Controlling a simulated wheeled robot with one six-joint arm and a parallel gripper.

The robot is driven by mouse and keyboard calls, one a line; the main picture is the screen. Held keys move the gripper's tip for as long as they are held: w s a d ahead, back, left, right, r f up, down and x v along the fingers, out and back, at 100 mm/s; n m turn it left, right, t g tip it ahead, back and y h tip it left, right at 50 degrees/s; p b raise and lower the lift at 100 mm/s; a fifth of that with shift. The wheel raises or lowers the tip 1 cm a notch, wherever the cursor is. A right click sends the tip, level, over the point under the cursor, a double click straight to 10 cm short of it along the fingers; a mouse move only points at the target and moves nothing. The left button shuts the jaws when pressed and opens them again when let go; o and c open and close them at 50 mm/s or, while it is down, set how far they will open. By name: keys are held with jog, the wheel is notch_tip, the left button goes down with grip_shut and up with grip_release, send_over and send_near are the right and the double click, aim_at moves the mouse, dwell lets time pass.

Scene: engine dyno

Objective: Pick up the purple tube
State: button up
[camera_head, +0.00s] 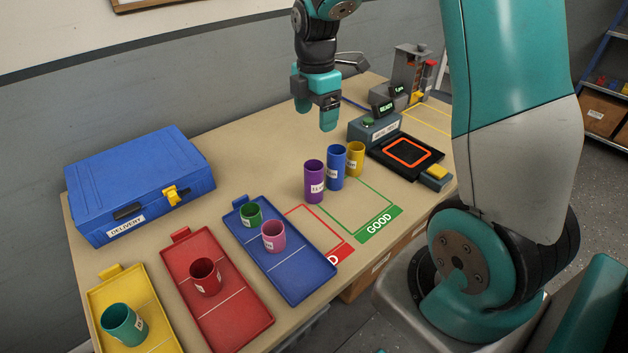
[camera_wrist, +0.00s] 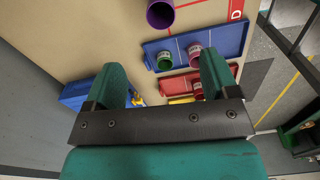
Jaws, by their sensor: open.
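The purple tube (camera_head: 314,182) stands upright on the table, left of a blue tube (camera_head: 336,167) and a yellow tube (camera_head: 355,158). It has a white label. In the wrist view the purple tube (camera_wrist: 160,14) shows at the top edge, partly cut off, with its open mouth visible. My gripper (camera_head: 327,115) hangs above the table, above and behind the tubes, with teal fingers pointing down. In the wrist view my gripper (camera_wrist: 166,82) has its fingers well apart with no object between them.
A blue tray (camera_head: 310,284) holds a green and a pink tube. A red tray (camera_head: 242,333) and a yellow tray (camera_head: 158,311) hold one tube each. A blue case (camera_head: 135,178) stands at the back left. A device with a black pad (camera_head: 430,157) lies right of the tubes.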

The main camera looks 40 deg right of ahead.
aim_at(314, 165)
notch_tip(314, 165, down, 11)
jog(key=shift+r+p, duration=0.15)
jog(key=shift+p, duration=0.35)
jog(key=shift+a+f+p, duration=0.2)
jog(key=shift+f+p, duration=0.4)
jog(key=shift+f, duration=2.05)
jog(key=c, duration=1.1)
jog(key=shift+r, duration=0.1)
